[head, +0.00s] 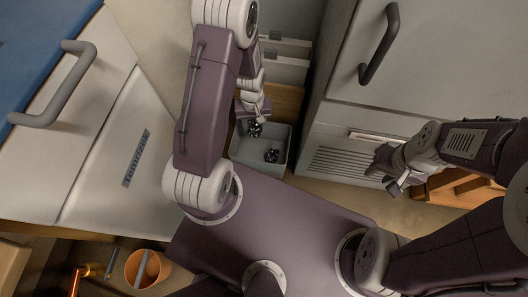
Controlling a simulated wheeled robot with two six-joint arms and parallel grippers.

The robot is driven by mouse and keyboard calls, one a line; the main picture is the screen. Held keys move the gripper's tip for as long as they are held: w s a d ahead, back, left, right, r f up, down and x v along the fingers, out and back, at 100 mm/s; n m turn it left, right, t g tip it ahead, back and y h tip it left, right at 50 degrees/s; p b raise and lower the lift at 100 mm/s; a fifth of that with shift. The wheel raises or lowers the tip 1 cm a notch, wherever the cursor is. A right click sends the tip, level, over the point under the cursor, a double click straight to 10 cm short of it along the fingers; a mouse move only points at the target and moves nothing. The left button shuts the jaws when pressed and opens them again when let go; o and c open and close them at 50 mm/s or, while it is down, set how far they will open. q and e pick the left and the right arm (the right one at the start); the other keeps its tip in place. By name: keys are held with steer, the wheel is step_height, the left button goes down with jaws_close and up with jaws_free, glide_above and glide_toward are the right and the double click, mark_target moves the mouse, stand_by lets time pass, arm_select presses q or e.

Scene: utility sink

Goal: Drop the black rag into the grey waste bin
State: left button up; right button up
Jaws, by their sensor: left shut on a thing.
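The grey waste bin (246,154) is an open box on the floor, just above my base in the picture. My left gripper (252,117) points down over its far left part and is shut on a small dark, speckled bundle, which looks like the black rag (255,130). The rag hangs over the bin opening; its exact height is hard to tell. A second dark, crumpled piece (272,156) appears inside the bin, lower right of the rag. My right gripper (381,176) is at the right, away from the bin; its fingers look apart and empty.
A light cabinet with a dark handle (379,44) and a vent grille stands right of the bin. At left is a white front with a grey handle (62,84). An orange bucket (147,268) is at lower left. Wooden slats (458,188) lie below my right arm.

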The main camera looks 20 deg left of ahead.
arm_select(q)
step_height(320, 180, down, 6)
steer(key=b, duration=0.6)
jaws_close()
steer(key=shift+r, duration=0.1)
steer(key=o, duration=1.6)
jaws_free()
steer(key=shift+c, duration=0.2)
step_height(320, 180, up, 9)
steer(key=p, duration=0.7)
steer(key=shift+r, duration=0.2)
steer(key=shift+f, duration=0.15)
